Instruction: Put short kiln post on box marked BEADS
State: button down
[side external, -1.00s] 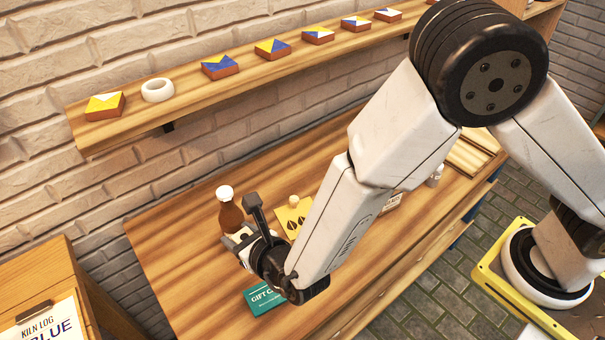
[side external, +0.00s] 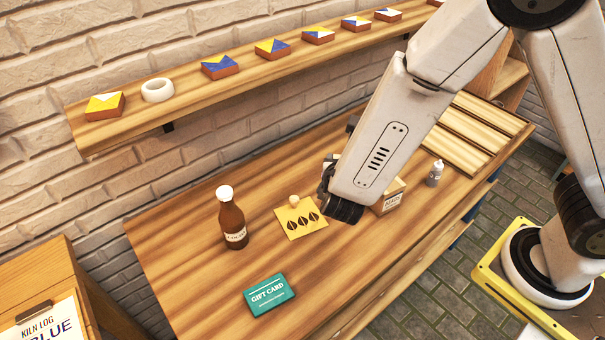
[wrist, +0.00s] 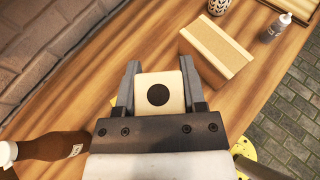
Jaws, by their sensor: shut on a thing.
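In the wrist view, my gripper (wrist: 159,72) is shut on a pale cream block with a black dot on its top (wrist: 158,94), which I take to be the short kiln post. It sits between both fingers above the table. The cardboard box (wrist: 217,55) is ahead and to the right of the fingers, apart from them. In the side view, the box (side external: 392,199) is partly behind my arm; its small label is too blurred to read surely. The held post and fingertips are mostly hidden there by my wrist.
A brown bottle (side external: 232,218) stands left, beside a yellow card (side external: 300,219) with a small pale piece (side external: 294,200) on or behind it. A teal gift card (side external: 269,295) lies in front. A small white-topped bottle (side external: 434,173) and wooden slats (side external: 467,135) are right of the box.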

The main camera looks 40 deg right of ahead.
jog(key=s+d+r+m+g+h, duration=0.35)
jog(key=s+d+m+g, duration=0.6)
jog(key=s+d, duration=0.4)
jog(key=shift+n, duration=0.25)
jog(key=w+d+f, duration=0.1)
jog(key=w+f, duration=0.1)
jog(key=w, duration=0.2)
jog(key=w+d+f, duration=0.1)
jog(key=w+f, duration=0.2)
jog(key=w, duration=0.1)
jog(key=w+d+f, duration=0.1)
jog(key=w+f, duration=0.2)
jog(key=w, duration=0.2)
jog(key=shift+f, duration=0.2)
jog(key=shift+w+d+f, duration=0.15)
jog(key=shift+w+f, duration=0.35)
jog(key=shift+f, duration=0.1)
jog(key=shift+w+f, duration=0.2)
jog(key=shift+f, duration=1.55)
jog(key=shift+f, duration=0.15)
